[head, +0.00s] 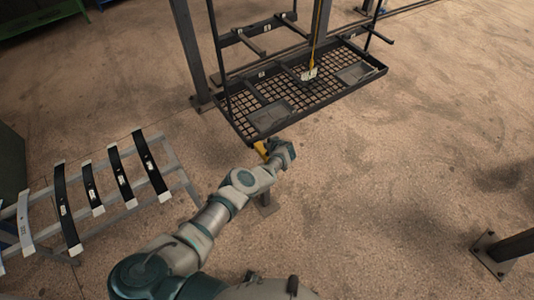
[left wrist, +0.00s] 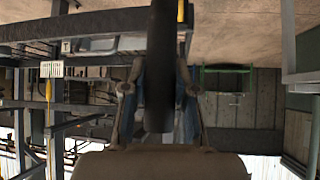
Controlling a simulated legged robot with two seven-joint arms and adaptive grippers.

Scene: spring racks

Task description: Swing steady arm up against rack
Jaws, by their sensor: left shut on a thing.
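The black rack (head: 322,104) stands at the top middle of the head view, with a mesh base and several prongs. My left gripper (head: 268,152) is by the rack's near left corner, next to a small yellow part (head: 260,147). In the left wrist view, the left gripper (left wrist: 158,100) is shut on a dark upright bar (left wrist: 160,55), which looks like the steady arm. In the head view my arm hides most of what it holds. I cannot tell whether the bar touches the rack. My right gripper is not in view.
A grey metal stand (head: 170,165) with several curved leaf springs (head: 67,210) is at the left. A dark post (head: 192,60) rises beside the rack. Another post with a floor plate (head: 492,265) is at the lower right. The floor right of my arm is clear.

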